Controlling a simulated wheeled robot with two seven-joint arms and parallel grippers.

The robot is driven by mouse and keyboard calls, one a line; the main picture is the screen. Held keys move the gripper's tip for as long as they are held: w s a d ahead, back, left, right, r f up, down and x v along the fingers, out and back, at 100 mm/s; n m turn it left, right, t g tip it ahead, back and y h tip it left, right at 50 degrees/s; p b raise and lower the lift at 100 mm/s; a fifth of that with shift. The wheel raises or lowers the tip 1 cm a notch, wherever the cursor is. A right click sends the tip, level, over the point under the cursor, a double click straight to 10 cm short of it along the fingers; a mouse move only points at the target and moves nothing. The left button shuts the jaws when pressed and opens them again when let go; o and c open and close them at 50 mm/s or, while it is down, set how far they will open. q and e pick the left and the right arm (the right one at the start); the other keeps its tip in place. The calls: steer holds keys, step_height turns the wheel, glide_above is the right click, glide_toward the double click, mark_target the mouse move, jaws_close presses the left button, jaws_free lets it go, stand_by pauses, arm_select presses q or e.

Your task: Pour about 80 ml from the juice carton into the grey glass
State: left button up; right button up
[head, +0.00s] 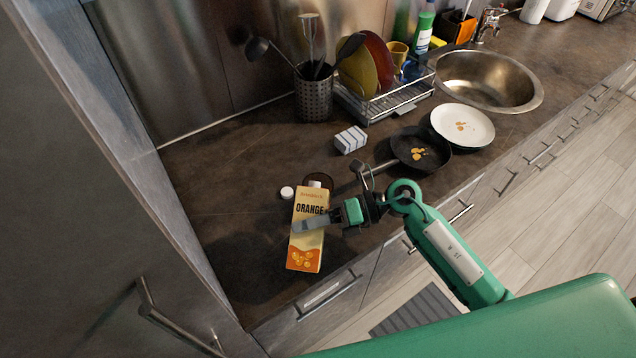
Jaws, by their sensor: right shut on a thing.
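The juice carton (306,248) is a yellow and orange box marked "ORANGE", near the left front of the counter. My right gripper (311,224) is shut on its middle, with a grey finger across the front face. The carton looks roughly upright; I cannot tell whether it touches the counter. Its white spout (314,184) is uncapped, and a white cap (287,192) lies to the left. A dark round shape (322,176) shows partly hidden behind the carton's top; I cannot tell whether it is the grey glass. My left gripper is not in view.
A black pan (432,157) and white plate (470,124) with food bits lie to the right. A striped block (350,139), utensil holder (314,97) and dish rack (385,104) stand behind. A tall cabinet side borders the left.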

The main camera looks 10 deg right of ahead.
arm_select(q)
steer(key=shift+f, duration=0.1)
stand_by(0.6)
